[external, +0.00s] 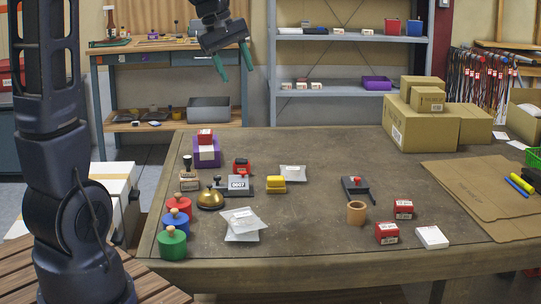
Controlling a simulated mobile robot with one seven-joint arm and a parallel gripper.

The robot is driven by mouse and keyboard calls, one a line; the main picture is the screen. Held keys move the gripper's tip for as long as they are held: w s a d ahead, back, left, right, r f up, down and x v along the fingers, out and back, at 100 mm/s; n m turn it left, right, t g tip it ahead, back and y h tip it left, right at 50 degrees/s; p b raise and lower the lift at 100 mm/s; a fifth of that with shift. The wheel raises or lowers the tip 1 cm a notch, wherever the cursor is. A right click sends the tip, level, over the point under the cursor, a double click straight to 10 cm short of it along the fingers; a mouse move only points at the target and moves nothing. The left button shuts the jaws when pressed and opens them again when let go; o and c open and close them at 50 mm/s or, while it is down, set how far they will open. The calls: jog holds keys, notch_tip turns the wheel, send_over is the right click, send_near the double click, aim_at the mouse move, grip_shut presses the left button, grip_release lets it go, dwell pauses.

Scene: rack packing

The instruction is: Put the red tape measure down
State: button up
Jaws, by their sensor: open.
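My gripper (234,63) is high above the back of the workbench, with its two green fingers apart and nothing visible between them. A small red item with dark parts (242,165) stands on the bench left of the middle, behind a black numbering stamp (238,184). It looks like the red tape measure, but it is too small to be sure. My gripper is well above it and not touching it.
A brass bell (210,199), red (179,206), blue (175,222) and green (172,243) knobbed weights crowd the bench's left side. A wooden cup (356,212) and red-white boxes (387,233) stand at right. Cardboard boxes (424,128) fill the back right. The bench's middle is mostly clear.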

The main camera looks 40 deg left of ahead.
jog(key=s+d+m, duration=0.3)
jog(key=s+m, duration=0.1)
jog(key=s, duration=0.5)
jog(key=s+d+r+m+t+y, duration=0.1)
jog(key=s+d+m, duration=0.2)
jog(key=s, duration=0.6)
jog(key=s+d+r+m+y, duration=0.1)
jog(key=s+d+m, duration=0.2)
jog(key=s, duration=0.6)
jog(key=m, duration=0.2)
jog(key=shift+s+d+m, duration=0.2)
jog(key=shift+s+m, duration=0.1)
jog(key=shift+m, duration=0.1)
